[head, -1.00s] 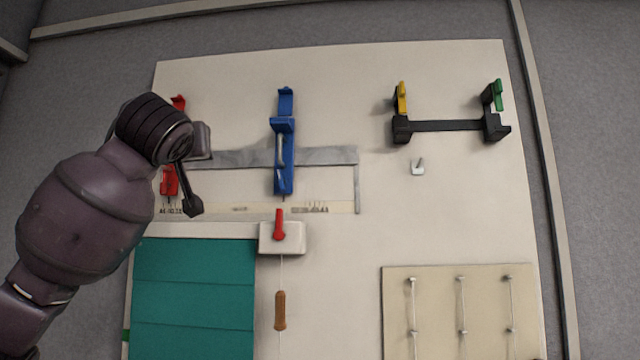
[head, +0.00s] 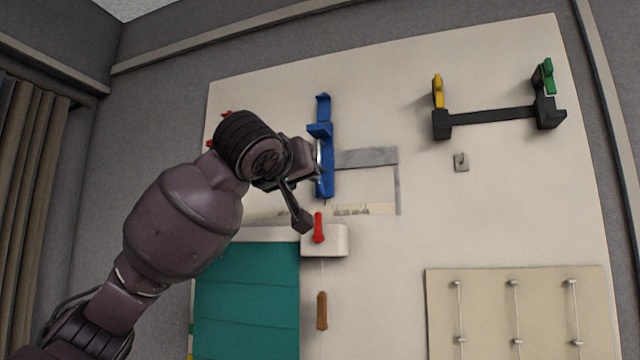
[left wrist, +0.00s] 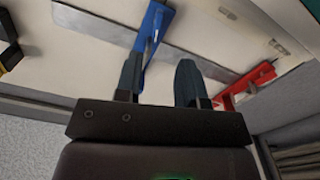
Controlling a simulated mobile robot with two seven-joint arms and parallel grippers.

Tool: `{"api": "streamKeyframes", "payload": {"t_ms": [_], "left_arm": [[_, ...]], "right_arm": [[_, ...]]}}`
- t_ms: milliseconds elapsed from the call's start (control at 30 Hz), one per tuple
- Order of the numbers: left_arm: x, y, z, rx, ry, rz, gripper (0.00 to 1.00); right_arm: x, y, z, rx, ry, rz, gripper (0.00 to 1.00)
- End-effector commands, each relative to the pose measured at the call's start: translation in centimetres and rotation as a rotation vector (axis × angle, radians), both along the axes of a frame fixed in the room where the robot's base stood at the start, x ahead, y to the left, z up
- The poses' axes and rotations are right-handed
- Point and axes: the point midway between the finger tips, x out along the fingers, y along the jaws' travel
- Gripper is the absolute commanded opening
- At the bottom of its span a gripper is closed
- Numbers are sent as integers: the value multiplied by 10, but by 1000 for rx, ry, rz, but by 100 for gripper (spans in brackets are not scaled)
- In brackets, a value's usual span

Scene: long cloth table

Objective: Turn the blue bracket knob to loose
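The blue bracket (head: 325,172) is mounted upright on the white wall board in the head view, with a pale metal piece on its front, partly behind my gripper; I cannot make out its knob clearly. My left gripper (head: 309,160) is just left of the bracket's middle; contact cannot be told. In the left wrist view the fingers of my left gripper (left wrist: 160,80) stand apart with nothing between them. The blue bracket (left wrist: 155,25) shows beyond the left finger there, partly hidden by it. My right gripper is in neither view.
A red bracket (left wrist: 248,84) is beside the blue one, mostly hidden by my arm in the head view. A white box with a red lever (head: 318,228) is below. A black bar (head: 490,119) with yellow and green clips is right. Between them the board is mostly bare.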

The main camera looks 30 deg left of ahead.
Motion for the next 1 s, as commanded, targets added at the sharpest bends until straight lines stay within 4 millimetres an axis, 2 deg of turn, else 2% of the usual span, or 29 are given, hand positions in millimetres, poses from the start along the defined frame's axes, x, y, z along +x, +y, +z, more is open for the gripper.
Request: {"api": "streamKeyframes", "payload": {"t_ms": [300,500,933,1000], "left_arm": [[53,13,1,-1,2,1,36],[74,18,1,0,1,1,36],[81,19,0,1,0,0,36],[81,19,0,1,0,0,25]], "right_arm": [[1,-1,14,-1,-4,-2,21],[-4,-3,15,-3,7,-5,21],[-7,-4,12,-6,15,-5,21],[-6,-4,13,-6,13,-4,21]]}}
